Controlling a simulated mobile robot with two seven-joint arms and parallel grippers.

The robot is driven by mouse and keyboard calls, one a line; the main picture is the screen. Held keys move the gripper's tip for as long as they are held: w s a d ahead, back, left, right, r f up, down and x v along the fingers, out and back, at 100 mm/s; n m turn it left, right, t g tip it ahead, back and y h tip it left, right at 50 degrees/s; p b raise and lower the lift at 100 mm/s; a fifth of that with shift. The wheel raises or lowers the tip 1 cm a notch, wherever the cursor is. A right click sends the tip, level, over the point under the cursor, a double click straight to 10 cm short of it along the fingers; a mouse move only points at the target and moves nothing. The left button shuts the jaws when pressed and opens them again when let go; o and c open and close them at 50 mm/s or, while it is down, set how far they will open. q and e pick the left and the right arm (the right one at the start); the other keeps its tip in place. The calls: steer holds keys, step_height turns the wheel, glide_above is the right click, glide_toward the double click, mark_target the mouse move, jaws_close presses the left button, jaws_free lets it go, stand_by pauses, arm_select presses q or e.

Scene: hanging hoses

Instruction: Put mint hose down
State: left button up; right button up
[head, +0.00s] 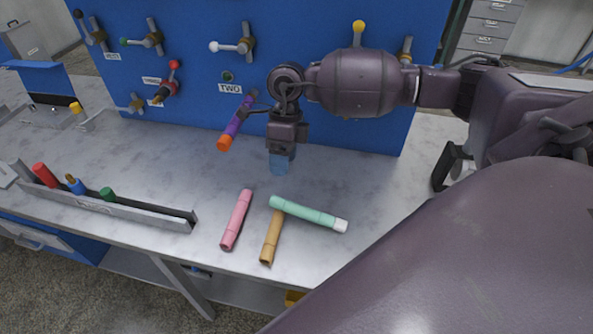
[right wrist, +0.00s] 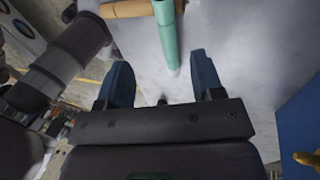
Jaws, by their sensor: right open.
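The mint hose (head: 305,212) lies on the grey worktop with its white end at the right. Its left end is at the upper end of a tan hose (head: 271,238), and it seems to rest across it. My right gripper (head: 280,163) is apart from the mint hose, behind its left end, pointing down with blue fingertips. In the right wrist view its fingers (right wrist: 162,85) are spread with nothing between them. The mint hose (right wrist: 167,35) shows there just beyond the fingertips, beside the tan hose (right wrist: 125,8). My left gripper is not in view.
A pink hose (head: 236,219) lies left of the tan one. A purple hose with an orange end (head: 236,122) hangs from the blue panel (head: 290,50), close to my right gripper. A long rack (head: 130,214) with red, blue and green pieces stands at left.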

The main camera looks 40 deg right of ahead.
glide_above(279, 198)
steer(key=d, duration=0.1)
steer(key=f, duration=0.4)
steer(key=shift+w+d+f, duration=0.2)
steer(key=shift+f, duration=0.2)
steer(key=shift+w+x, duration=0.25)
steer(key=shift+x, duration=1.15)
steer(key=shift+w+x, duration=0.2)
steer(key=shift+x, duration=1.15)
steer(key=shift+d+f, duration=0.1)
steer(key=c, duration=1.1)
